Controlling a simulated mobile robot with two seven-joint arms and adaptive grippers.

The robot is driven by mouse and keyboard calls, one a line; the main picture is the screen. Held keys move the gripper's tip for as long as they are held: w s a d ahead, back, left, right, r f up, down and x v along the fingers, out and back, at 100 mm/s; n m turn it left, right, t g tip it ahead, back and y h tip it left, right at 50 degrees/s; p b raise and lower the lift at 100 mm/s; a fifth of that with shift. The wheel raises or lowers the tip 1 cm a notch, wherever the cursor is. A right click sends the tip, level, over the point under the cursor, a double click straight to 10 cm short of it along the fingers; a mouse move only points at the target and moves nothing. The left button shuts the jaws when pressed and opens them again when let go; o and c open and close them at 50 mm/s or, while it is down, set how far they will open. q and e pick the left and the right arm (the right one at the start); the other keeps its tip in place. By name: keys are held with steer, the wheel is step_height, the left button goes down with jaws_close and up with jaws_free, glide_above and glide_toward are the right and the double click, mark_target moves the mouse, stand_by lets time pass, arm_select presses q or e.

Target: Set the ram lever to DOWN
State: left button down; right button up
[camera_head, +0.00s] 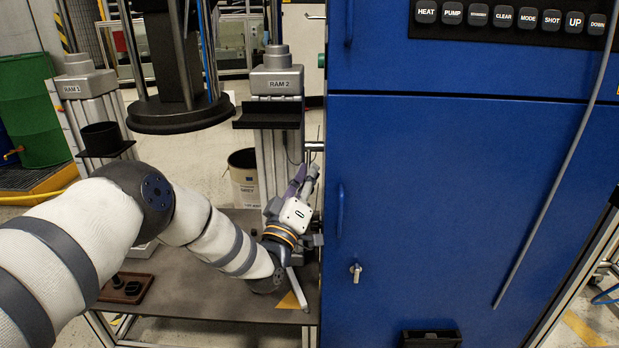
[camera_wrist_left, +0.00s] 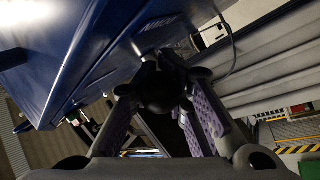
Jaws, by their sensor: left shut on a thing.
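My left gripper (camera_head: 303,176) reaches up along the left side of the blue cabinet, in front of the RAM 2 column. In the left wrist view its purple-padded fingers are closed around a dark round knob (camera_wrist_left: 160,95), which I take to be the end of the ram lever. The fingers and the cabinet edge hide most of the lever, so I cannot tell its set position. My right gripper is not in view.
The blue cabinet (camera_head: 420,200) stands close at the right of my gripper. The RAM 2 column (camera_head: 277,82) stands behind it, and a round black platen (camera_head: 180,115) hangs to the left. A brown tray (camera_head: 127,289) lies on the dark table (camera_head: 200,308).

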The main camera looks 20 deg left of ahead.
arm_select(q)
steer(key=shift+s+f, duration=0.15)
steer(key=shift+f, duration=0.45)
steer(key=c, duration=1.7)
jaws_free()
steer(key=shift+a+r, duration=0.1)
steer(key=shift+r, duration=0.15)
steer(key=shift+r, duration=0.1)
steer(key=v, duration=1.2)
